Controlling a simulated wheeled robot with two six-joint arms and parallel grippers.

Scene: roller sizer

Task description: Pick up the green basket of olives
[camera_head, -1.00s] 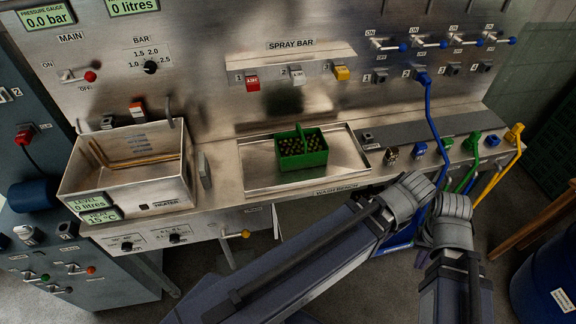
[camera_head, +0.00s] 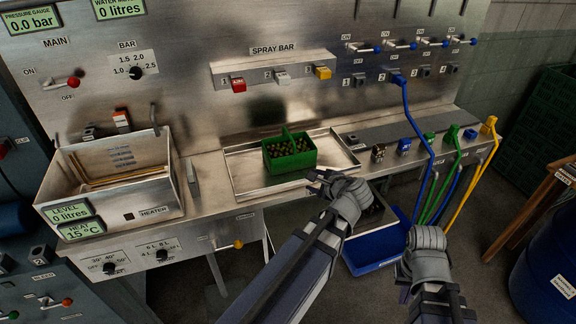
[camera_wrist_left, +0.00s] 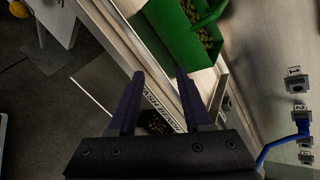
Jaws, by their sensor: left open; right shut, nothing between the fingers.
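The green basket of olives (camera_head: 290,158) stands upright on a shallow metal tray (camera_head: 245,182), its handle at the back. It also shows at the top of the left wrist view (camera_wrist_left: 185,35), partly cut off. My left gripper (camera_head: 318,184) is at the bench's front edge, just right of and nearer than the basket. In the left wrist view its two dark fingers (camera_wrist_left: 160,78) are apart and empty, pointing toward the basket, with no visible contact. My right gripper (camera_head: 425,242) is lower right, away from the basket, shut and empty; its fingertips are hard to make out.
A metal heater tank (camera_head: 125,190) stands left of the tray. Coloured hoses (camera_head: 455,160) hang at the bench's right. A blue bin (camera_head: 375,252) is below the bench front. A spray bar (camera_head: 275,70) juts out behind the basket.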

